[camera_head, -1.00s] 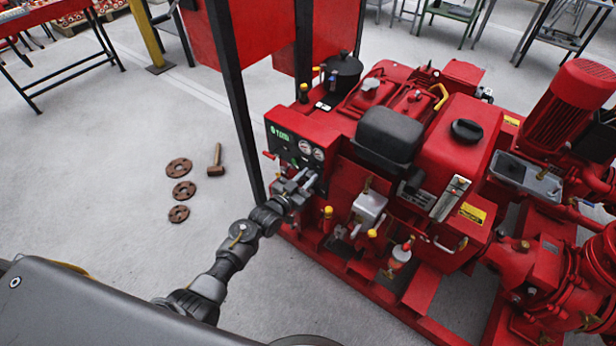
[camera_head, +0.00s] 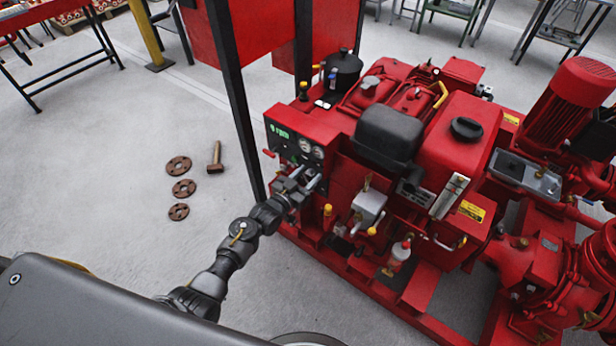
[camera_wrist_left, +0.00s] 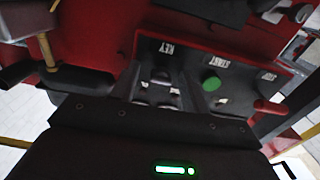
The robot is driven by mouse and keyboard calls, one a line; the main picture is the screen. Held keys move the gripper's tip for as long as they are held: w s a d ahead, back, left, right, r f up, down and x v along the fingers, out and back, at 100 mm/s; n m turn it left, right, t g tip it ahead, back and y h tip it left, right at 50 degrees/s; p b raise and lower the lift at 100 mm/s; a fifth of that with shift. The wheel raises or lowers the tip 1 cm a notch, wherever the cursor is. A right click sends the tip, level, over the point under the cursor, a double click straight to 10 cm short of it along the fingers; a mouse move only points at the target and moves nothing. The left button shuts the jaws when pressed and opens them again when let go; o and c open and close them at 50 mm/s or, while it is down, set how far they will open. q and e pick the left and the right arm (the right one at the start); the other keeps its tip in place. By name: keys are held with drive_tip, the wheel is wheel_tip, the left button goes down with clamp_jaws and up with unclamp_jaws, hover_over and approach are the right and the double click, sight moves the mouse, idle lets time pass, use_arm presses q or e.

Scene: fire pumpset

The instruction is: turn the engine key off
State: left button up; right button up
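The engine's control panel (camera_head: 296,147), with a green display and round gauges, is on the near left of the red pumpset. My left gripper (camera_head: 311,181) is at the panel's lower part. Grey gripper fingers (camera_wrist_left: 158,92) are in front of the KEY position, close to the panel. The key is small and mostly hidden there, so I cannot tell its angle or whether the fingers grip it. My right gripper is not in view.
A red-tipped lever (camera_wrist_left: 268,107) sticks out beside the panel. A dark post (camera_head: 229,85) stands just left of the pumpset. Several rusty flanges (camera_head: 184,189) and a hammer (camera_head: 216,158) lie on the floor at left, where there is free room.

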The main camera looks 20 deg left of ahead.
use_arm(q)
drive_tip(key=shift+s+a, duration=0.1)
drive_tip(key=v, duration=1)
drive_tip(key=shift+s, duration=0.25)
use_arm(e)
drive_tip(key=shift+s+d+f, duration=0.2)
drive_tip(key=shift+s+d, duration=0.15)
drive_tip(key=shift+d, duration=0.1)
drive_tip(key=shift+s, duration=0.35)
